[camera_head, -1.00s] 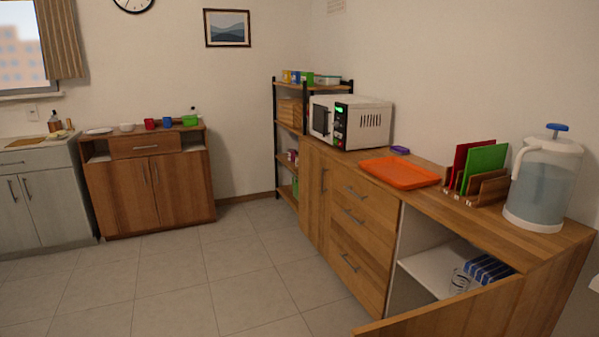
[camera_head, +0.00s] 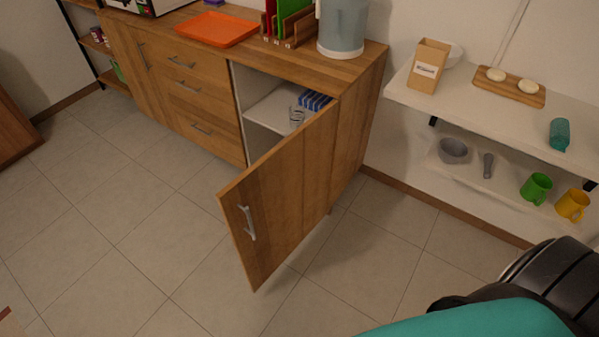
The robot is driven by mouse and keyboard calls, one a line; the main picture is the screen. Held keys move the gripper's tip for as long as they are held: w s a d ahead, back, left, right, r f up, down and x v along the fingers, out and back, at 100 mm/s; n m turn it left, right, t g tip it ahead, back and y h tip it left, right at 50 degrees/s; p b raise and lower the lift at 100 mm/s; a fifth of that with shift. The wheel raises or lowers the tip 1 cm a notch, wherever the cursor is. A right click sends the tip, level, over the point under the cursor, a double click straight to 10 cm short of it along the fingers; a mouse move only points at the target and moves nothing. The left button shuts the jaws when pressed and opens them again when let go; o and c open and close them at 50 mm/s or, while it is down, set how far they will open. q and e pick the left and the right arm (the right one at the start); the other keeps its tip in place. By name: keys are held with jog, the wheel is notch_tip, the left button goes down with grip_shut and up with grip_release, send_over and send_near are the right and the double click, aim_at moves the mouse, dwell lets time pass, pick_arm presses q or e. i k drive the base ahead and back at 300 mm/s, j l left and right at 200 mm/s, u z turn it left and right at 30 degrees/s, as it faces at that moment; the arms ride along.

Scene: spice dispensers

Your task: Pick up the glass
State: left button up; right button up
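A clear glass (camera_head: 296,116) stands on the white inner shelf (camera_head: 262,112) of the wooden cabinet, in the open compartment at its right end. The open cabinet door (camera_head: 285,190) swings out toward me and hides part of the compartment. Blue striped boxes or packs (camera_head: 315,100) lie just behind and right of the glass. Neither of my grippers shows in the view.
A water dispenser (camera_head: 342,28), a board rack (camera_head: 290,28) and an orange tray (camera_head: 215,29) stand on the cabinet top. White wall shelves at right hold a green mug (camera_head: 536,187) and a yellow mug (camera_head: 572,205). The tiled floor (camera_head: 130,220) left of the door is clear.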

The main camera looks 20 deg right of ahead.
aim_at(297, 111)
jog(key=z, duration=0.75)
